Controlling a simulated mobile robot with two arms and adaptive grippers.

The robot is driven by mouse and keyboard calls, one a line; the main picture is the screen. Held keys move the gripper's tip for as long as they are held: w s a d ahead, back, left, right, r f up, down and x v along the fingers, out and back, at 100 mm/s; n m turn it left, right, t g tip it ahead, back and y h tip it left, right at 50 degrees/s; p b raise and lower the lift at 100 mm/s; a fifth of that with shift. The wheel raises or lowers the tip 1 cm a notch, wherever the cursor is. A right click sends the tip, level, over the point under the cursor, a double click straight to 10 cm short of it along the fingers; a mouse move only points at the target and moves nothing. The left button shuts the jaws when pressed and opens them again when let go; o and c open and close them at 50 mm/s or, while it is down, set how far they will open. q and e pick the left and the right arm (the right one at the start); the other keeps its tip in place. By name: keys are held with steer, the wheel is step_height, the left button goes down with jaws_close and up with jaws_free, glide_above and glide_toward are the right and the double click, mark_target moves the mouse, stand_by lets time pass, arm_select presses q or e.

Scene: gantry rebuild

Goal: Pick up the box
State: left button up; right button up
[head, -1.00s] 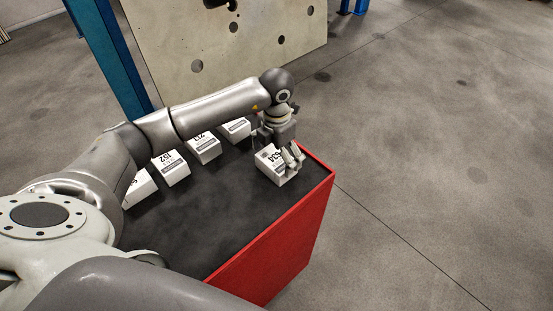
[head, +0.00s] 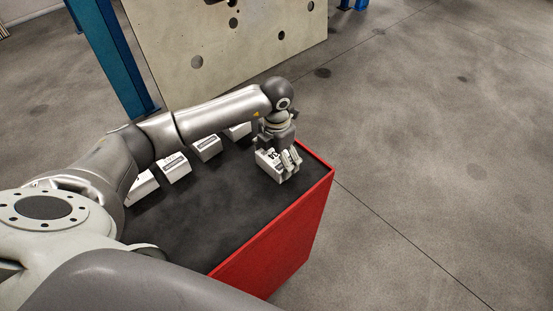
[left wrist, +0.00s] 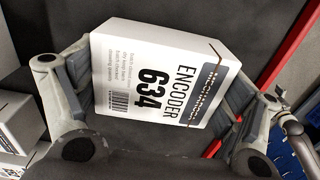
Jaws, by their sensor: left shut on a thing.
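A white box (head: 269,166) labelled "ENCODER 634" is at the far right corner of the red cabinet's dark top. It also shows large in the left wrist view (left wrist: 140,75), between the two fingers. My left gripper (head: 280,157) is shut on this box, with a finger on either side of it. Whether the box touches the top or is slightly raised, I cannot tell. My right gripper is not in view.
Several other white boxes (head: 205,148) stand in a row along the cabinet's far left edge, partly behind my left arm. The red cabinet (head: 285,235) has a clear dark top in the middle. A pale panel with holes (head: 235,50) and a blue post (head: 112,60) stand behind.

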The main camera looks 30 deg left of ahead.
arm_select(q)
steer(key=shift+r, duration=0.1)
steer(key=shift+r+b, duration=0.75)
steer(key=shift+b, duration=0.15)
steer(key=d+r+b, duration=0.1)
steer(key=r, duration=0.1)
steer(key=s+d+r+b, duration=0.1)
steer(key=r, duration=0.1)
steer(key=s+d+r+b, duration=0.1)
steer(key=d+r, duration=0.1)
steer(key=shift+s+r, duration=0.1)
steer(key=shift+r, duration=0.15)
steer(key=s+d+r+b, duration=0.2)
steer(key=s+d+r, duration=0.3)
steer(key=d, duration=0.3)
steer(key=shift+s+a+f, duration=0.1)
